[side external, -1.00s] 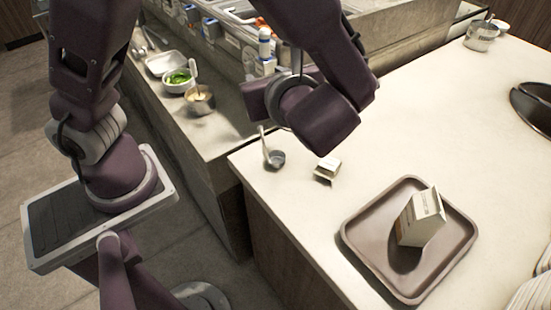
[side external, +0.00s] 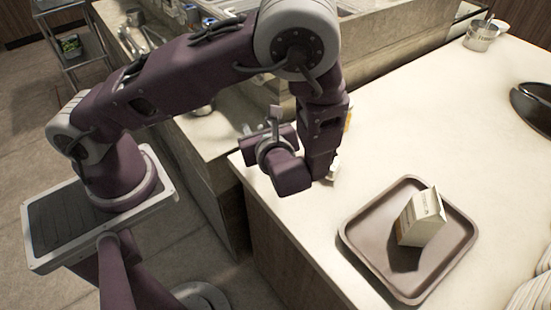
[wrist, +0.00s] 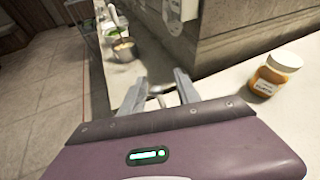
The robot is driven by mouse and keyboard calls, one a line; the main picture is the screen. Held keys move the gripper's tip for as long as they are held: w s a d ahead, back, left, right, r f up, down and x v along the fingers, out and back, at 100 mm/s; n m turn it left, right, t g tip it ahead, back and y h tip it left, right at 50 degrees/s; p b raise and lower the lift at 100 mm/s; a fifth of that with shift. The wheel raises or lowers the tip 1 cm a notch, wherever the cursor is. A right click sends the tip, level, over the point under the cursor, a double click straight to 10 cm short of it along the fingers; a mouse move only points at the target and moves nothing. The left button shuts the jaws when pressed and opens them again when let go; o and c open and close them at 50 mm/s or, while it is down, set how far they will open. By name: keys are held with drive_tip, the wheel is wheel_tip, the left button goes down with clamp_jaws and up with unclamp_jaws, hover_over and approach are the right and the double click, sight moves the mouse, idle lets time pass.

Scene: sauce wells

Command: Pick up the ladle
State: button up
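The ladle shows only in part in the wrist view, where a small rounded metal piece (wrist: 160,90) that looks like it lies between my fingertips. In the side external view my wrist and forearm cover the spot on the counter where it stood. My gripper (wrist: 162,78) is low at the counter's left corner. Its two grey fingers are spread with a gap between them. I cannot tell whether either finger touches the ladle.
A jar with an orange label (wrist: 277,75) stands right of my gripper. A brown tray (side external: 364,261) holds a tilted carton (side external: 421,219). A metal pot (wrist: 124,50) stands on the lower counter. The white counter's middle (side external: 410,130) is clear.

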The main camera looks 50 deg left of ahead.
clamp_jaws()
idle(1.4)
